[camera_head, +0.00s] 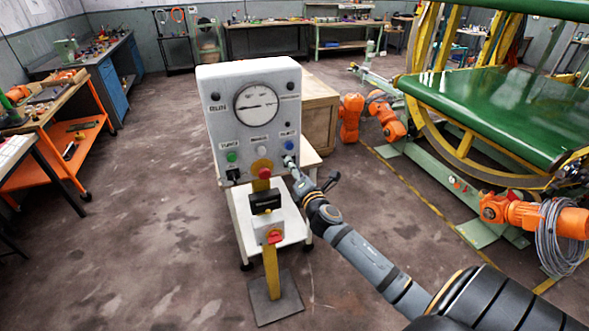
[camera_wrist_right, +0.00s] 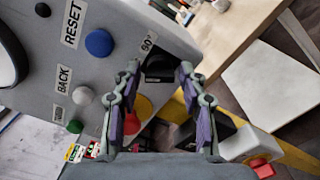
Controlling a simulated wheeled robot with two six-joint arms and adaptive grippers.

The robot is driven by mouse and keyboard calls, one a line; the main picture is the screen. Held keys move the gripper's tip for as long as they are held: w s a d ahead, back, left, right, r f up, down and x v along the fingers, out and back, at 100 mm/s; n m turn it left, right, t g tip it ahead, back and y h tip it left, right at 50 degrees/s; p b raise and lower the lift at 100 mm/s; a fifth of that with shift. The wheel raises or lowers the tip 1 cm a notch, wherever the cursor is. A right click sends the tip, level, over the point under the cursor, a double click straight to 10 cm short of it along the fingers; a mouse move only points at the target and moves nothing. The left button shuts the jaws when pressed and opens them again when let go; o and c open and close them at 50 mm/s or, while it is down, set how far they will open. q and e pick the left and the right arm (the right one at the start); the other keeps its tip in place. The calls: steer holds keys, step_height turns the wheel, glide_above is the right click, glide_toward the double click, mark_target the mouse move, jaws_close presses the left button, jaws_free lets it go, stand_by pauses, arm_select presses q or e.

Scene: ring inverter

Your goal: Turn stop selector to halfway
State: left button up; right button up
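The grey control panel (camera_head: 222,128) stands upright on a white stand, with a round dial gauge (camera_head: 257,103) on its face. A black selector knob (camera_wrist_right: 159,68) below the blue button shows in the right wrist view, beside a partly hidden label; I take it as the stop selector. My right gripper (camera_wrist_right: 160,72) is open, its two fingertips on either side of the knob with visible gaps. In the head view this gripper (camera_head: 291,164) is at the panel's lower right and covers most of the knob. The knob's exact setting cannot be told. My left gripper is not in view.
The blue button (camera_wrist_right: 99,43) and white button (camera_wrist_right: 83,96) are close to the gripper. A red mushroom button (camera_head: 264,172) on a yellow post stands in front of the panel. A wooden crate (camera_head: 318,115) is behind; an orange robot arm (camera_head: 351,117) is to the right.

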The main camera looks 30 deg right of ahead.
jaws_close()
steer(key=m+b, duration=0.4)
steer(key=m, duration=0.7)
steer(key=shift+f+m, duration=0.1)
steer(key=shift+m, duration=0.2)
steer(key=shift+m+b, duration=0.3)
stand_by(0.4)
steer(key=shift+o, duration=1.9)
jaws_free()
